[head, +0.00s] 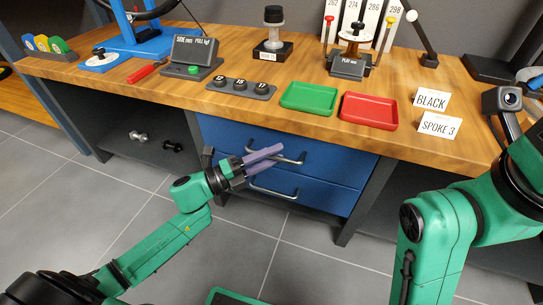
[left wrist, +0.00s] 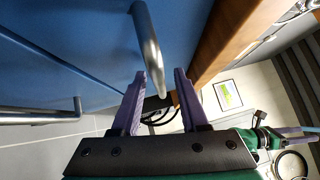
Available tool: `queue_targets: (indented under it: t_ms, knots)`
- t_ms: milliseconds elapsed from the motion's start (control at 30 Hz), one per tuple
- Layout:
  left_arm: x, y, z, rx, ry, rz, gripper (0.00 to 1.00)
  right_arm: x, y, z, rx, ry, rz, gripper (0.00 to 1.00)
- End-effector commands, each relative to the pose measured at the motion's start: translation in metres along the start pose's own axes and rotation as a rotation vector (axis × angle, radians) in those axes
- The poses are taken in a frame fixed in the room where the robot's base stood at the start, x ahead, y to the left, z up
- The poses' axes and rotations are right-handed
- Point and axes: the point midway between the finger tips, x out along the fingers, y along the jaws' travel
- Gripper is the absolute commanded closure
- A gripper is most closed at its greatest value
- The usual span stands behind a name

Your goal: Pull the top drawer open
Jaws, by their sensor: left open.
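The top drawer (head: 330,160) is a blue front under the wooden bench, and it looks closed. Its silver bar handle (head: 291,160) also shows in the left wrist view (left wrist: 148,40). My left gripper (head: 279,155), with purple fingers, is open in front of the top drawer at this handle. In the left wrist view, the handle's bar runs into the gap between the fingertips (left wrist: 158,75); I cannot tell whether a finger touches it. The fingers hide part of the handle in the head view.
A lower blue drawer has its own handle (head: 272,192), close below my left gripper. The wooden bench edge (head: 330,139) overhangs the drawers. A green tray (head: 309,98) and a red tray (head: 369,110) stand on the bench top. The floor in front is mostly clear.

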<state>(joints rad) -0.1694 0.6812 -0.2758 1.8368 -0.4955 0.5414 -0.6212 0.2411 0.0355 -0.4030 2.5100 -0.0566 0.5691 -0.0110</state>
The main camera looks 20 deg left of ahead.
Motion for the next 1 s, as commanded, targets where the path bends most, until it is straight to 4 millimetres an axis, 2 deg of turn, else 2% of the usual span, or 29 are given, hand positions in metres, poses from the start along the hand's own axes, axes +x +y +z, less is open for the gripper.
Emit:
queue_targets:
  t_ms: [100, 133, 200, 233, 1000]
  knots:
    - [-0.0003, 0.0000, 0.0000, 0.000, 0.000, 0.000, 0.56, 0.0001, 0.0001, 0.0002, 0.000, -0.001, 0.000, 0.43]
    - [-0.0003, 0.0000, 0.0000, 0.000, 0.000, 0.000, 0.64, 0.0001, 0.0001, 0.0003, 0.000, -0.001, 0.000, 0.43]
    - [-0.0004, 0.0000, 0.0001, 0.000, 0.000, 0.000, 0.91, 0.0000, 0.0001, 0.0003, 0.000, -0.001, 0.000, 0.43]
    - [-0.0004, 0.0000, 0.0001, 0.000, 0.000, 0.000, 1.00, 0.0000, 0.0001, 0.0003, 0.000, -0.001, 0.000, 0.43]
    - [-0.0008, 0.0001, 0.0001, 0.000, 0.000, 0.000, 1.00, -0.0003, 0.0001, 0.0007, 0.001, -0.003, 0.001, 0.43]
